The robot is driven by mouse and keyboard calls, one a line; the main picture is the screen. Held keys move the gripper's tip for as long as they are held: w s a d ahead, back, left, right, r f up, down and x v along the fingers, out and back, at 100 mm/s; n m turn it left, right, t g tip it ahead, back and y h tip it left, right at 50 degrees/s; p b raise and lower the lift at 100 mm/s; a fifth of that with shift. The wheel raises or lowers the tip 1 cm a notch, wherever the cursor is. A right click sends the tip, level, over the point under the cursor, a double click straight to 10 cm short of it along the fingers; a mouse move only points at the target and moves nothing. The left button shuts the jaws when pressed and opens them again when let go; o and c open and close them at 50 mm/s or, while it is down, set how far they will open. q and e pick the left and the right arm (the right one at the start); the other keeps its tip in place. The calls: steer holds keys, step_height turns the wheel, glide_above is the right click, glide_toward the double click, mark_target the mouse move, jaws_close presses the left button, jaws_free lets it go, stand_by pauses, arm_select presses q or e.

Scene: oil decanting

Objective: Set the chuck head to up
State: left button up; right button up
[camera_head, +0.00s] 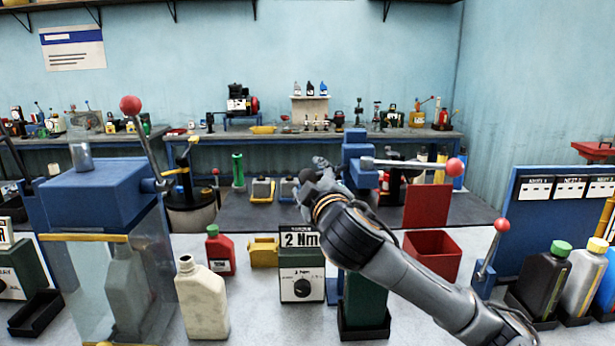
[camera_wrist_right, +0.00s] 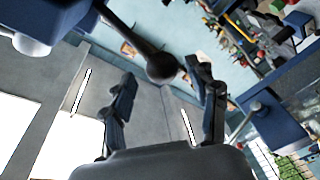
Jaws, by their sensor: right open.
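The blue head (camera_head: 360,158), which I take for the chuck head, stands above a dark green bottle (camera_head: 365,298). A metal lever with a red ball knob (camera_head: 455,167) points right from it, nearly level. My right arm crosses in front of the post. My right gripper (camera_head: 318,178) is open, just left of the head, and looks empty. In the right wrist view my open right gripper (camera_wrist_right: 165,85) has a dark ball knob (camera_wrist_right: 161,68) on a rod between or just beyond its fingers; I cannot tell whether they touch. My left gripper is not in view.
A box marked "2 Nm" (camera_head: 302,265), a cream bottle (camera_head: 202,300), a red bottle (camera_head: 219,250) and a red bin (camera_head: 432,256) stand close by. Another blue machine (camera_head: 95,190) with a raised lever is at left. Capped bottles (camera_head: 545,280) stand at right.

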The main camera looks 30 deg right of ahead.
steer(key=v, duration=0.4)
steer(key=shift+s+r, duration=0.1)
steer(key=shift+s+a, duration=0.1)
steer(key=shift+s, duration=0.2)
